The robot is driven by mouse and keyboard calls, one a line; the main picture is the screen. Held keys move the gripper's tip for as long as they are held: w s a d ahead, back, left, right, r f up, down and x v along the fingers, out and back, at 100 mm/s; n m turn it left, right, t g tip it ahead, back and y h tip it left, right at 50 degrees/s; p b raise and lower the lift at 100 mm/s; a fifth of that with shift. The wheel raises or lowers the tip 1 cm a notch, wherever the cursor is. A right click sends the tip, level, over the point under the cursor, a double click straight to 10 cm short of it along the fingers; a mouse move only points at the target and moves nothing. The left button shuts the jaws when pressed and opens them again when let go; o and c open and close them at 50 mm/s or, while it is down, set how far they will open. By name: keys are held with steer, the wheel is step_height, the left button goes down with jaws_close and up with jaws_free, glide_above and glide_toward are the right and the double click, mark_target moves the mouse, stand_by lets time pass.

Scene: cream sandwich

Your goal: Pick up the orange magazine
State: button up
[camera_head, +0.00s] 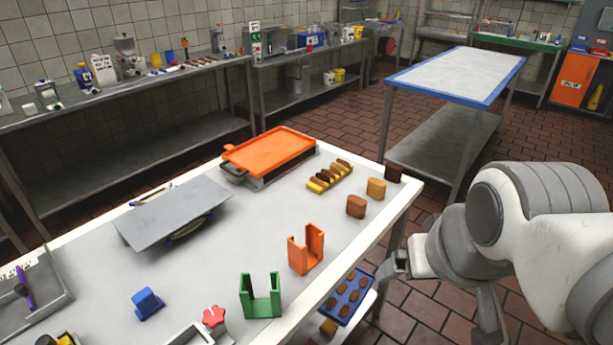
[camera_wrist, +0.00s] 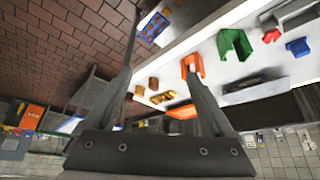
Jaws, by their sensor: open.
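The orange magazine (camera_head: 306,250) is an upright, U-shaped holder with two tall walls. It stands on the white table near its right edge in the head view. In the wrist view, which is turned over, the orange magazine (camera_wrist: 190,63) shows just beyond the tip of the right-hand finger. My gripper (camera_wrist: 158,75) is open, with nothing between its fingers. In the head view my arm reaches in from the right, and its end is beside the table edge, right of the magazine and apart from it.
A green holder (camera_head: 261,297) stands in front of the magazine. Brown blocks (camera_head: 356,206) and a yellow rack (camera_head: 330,176) lie behind it. A blue tray (camera_head: 349,297) sits below the table edge. An orange-topped tray (camera_head: 270,152) is at the back.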

steer(key=shift+w+d, duration=0.2)
steer(key=shift+w, duration=0.05)
steer(key=shift+c, duration=1.2)
steer(key=w+d+h, duration=0.1)
steer(key=w+d, duration=0.1)
steer(key=w, duration=0.1)
steer(key=w+d+t, duration=0.1)
steer(key=w+d, duration=0.1)
steer(key=w, duration=0.1)
steer(key=w+d+f+n+h, duration=0.1)
steer(key=w+d, duration=0.1)
steer(key=w, duration=0.1)
steer(key=shift+w+d+f+h, duration=0.1)
steer(key=shift+w+d+h, duration=0.2)
steer(key=shift+w+d, duration=0.05)
steer(key=shift+c, duration=0.7)
steer(key=w+d+f+n+t, duration=0.2)
steer(key=w+d+f, duration=0.1)
steer(key=w, duration=0.5)
steer(key=n+y+p, duration=0.3)
steer(key=n+y, duration=0.3)
steer(key=y, duration=0.6)
glide_toward(309, 229)
steer(key=shift+w+a+f+t+b, duration=0.2)
steer(key=shift+a+f+b, duration=0.1)
steer(key=shift+a+f, duration=0.1)
steer(key=shift+w+a+f+t+b, duration=0.2)
steer(key=shift+a+f+b, duration=0.1)
steer(key=shift+a+f, duration=0.1)
steer(key=shift+x, duration=2.75)
